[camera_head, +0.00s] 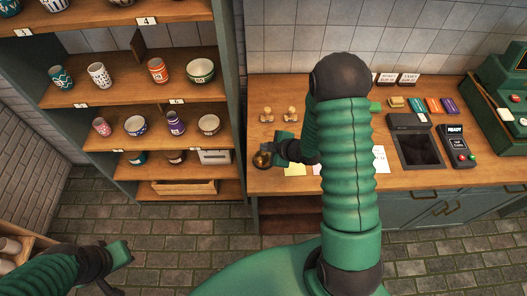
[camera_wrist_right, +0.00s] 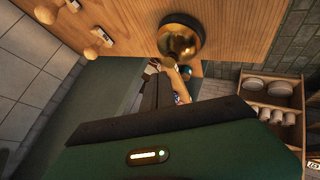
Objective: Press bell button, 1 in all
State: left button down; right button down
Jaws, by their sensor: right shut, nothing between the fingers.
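The brass bell (camera_head: 262,160) sits near the left front edge of the wooden counter. It shows as a round golden dome in the right wrist view (camera_wrist_right: 180,35). My right gripper (camera_head: 274,152) is shut and empty, right beside the bell. In the wrist view its fingertips (camera_wrist_right: 170,66) overlap the bell's near edge; I cannot tell whether they touch it. My left gripper (camera_head: 122,268) hangs at the lower left, far from the counter, and its jaw state is unclear.
The counter (camera_head: 275,182) also holds two wooden knobbed stamps (camera_head: 279,113), a dark screen device (camera_head: 415,145) and a card terminal (camera_head: 456,147). A green shelf unit with cups and bowls stands to the left (camera_head: 125,110). My right arm hides the counter's middle.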

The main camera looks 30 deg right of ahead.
jog(key=shift+f, duration=0.25)
jog(key=shift+f+b, duration=0.45)
jog(key=shift+b, duration=0.05)
dwell(0.4)
dwell(0.4)
jog(key=shift+r+p, duration=0.7)
jog(key=shift+r, duration=0.2)
notch_tip(320, 180, up, 5)
jog(key=p, duration=0.4)
dwell(0.3)
